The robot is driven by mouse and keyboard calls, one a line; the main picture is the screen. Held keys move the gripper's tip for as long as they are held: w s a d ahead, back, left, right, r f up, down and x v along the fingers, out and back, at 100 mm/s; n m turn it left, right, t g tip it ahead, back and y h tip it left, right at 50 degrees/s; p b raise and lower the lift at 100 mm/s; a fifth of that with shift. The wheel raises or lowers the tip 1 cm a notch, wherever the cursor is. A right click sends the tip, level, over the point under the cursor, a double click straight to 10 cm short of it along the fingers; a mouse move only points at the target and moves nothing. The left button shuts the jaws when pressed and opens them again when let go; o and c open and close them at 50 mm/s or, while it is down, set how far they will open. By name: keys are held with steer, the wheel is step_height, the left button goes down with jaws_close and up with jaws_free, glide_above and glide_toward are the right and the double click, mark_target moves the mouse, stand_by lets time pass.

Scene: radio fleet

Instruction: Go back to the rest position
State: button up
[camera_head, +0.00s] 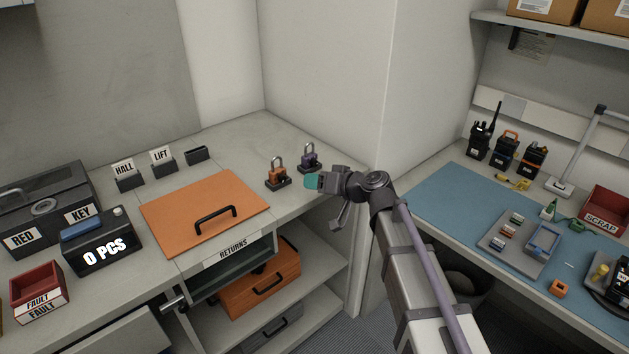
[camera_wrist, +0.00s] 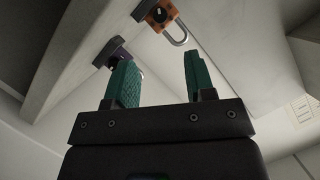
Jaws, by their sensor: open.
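My gripper (camera_head: 313,181) is at the right end of the left counter, just in front of the two padlocks. In the wrist view its two green fingers (camera_wrist: 157,82) stand apart with nothing held between them. An orange padlock (camera_head: 277,175) stands on a small dark base on the counter; it also shows at the top of the wrist view (camera_wrist: 158,16). A purple padlock (camera_head: 308,158) stands on its own base, just behind the gripper in the head view. In the wrist view the purple padlock (camera_wrist: 112,52) appears beyond the left finger, partly covered by it.
An orange panel with a black handle (camera_head: 170,215) lies on the left counter (camera_head: 235,158). The RETURNS drawer (camera_head: 205,275) below stands partly open. A wall corner (camera_head: 385,90) rises close behind my arm. The right bench has a blue mat (camera_head: 440,197), radios (camera_head: 505,150) and a SCRAP bin (camera_head: 606,212).

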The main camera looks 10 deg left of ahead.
steer(key=s+d+f+m+g+h+p, duration=0.15)
steer(key=s+d+f+g+h, duration=0.25)
steer(key=s+d+f+h, duration=0.45)
steer(key=s+d+m+h+p, duration=0.1)
steer(key=s+d, duration=0.3)
steer(key=d, duration=0.4)
steer(key=s+d+r+m+g+h+p, duration=0.1)
steer(key=s+d, duration=0.3)
steer(key=d, duration=0.4)
steer(key=s+d+m+h+p, duration=0.1)
steer(key=s+d, duration=0.3)
steer(key=d, duration=0.4)
steer(key=shift+d+r+m+g+h, duration=0.3)
steer(key=shift+r+m+h, duration=0.05)
steer(key=shift+m+h, duration=0.45)
